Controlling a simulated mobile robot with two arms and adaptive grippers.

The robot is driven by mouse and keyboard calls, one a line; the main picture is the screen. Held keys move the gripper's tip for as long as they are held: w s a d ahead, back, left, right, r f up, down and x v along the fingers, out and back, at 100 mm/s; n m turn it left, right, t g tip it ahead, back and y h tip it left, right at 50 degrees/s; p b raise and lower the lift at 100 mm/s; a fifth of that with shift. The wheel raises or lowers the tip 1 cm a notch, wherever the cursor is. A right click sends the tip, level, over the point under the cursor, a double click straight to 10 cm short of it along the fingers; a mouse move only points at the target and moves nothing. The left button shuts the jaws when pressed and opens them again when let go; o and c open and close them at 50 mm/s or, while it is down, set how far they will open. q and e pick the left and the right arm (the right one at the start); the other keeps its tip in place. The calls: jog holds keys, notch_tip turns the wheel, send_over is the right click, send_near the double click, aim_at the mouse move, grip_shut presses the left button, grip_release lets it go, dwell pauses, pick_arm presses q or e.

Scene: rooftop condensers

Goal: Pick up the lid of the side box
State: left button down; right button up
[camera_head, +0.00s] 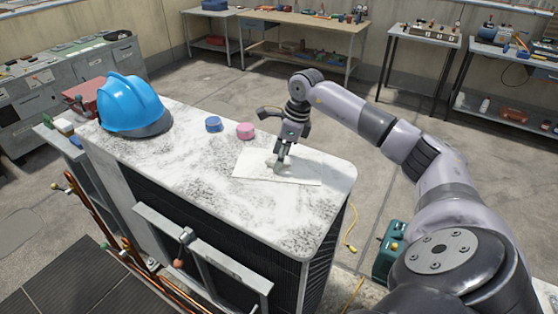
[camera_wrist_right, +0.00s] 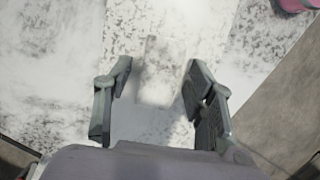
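A flat, pale rectangular panel (camera_head: 305,170), which may be the lid, lies on the speckled white top of the condenser unit (camera_head: 210,185). A small pale raised piece (camera_head: 270,162) shows on it beside my fingertips. My right gripper (camera_head: 278,166) points down over the panel's middle. In the right wrist view, my right gripper (camera_wrist_right: 159,68) has its two fingers spread wide, with a pale strip (camera_wrist_right: 163,60) of the panel between them. I cannot tell whether the fingertips touch it. My left gripper is not in view. I cannot clearly make out a side box.
A blue hard hat (camera_head: 132,105), a blue disc (camera_head: 213,124) and a pink disc (camera_head: 245,130) sit on the unit's top. Copper pipes (camera_head: 105,235) run along its left side. A green case (camera_head: 390,252) stands at the right. Workbenches (camera_head: 300,25) line the back.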

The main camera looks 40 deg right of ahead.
grip_shut()
dwell(0.4)
jog(key=shift+r, duration=0.15)
